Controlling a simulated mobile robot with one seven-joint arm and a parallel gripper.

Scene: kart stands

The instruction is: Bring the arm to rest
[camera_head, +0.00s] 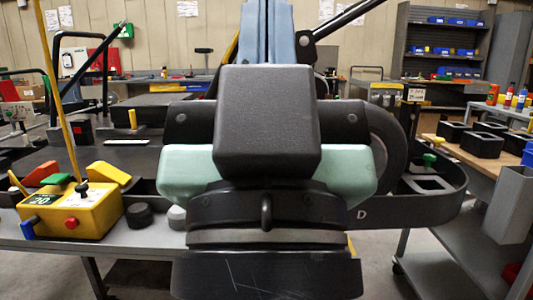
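My arm fills the middle of the head view, close to the camera. Its dark, rounded links and pale green side parts block much of the scene behind it. I cannot make out gripper fingers or anything held. Behind the arm is a dark kart with a black bumper band (440,207) marked D and a dark wheel (388,140), partly hidden by my arm.
A yellow control box (78,212) with a red button and a black knob sits on a grey bench at left. A grey cart (465,255) and a wooden-topped bench with black square holders (482,144) stand at right. Shelves with blue bins (452,52) are behind.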

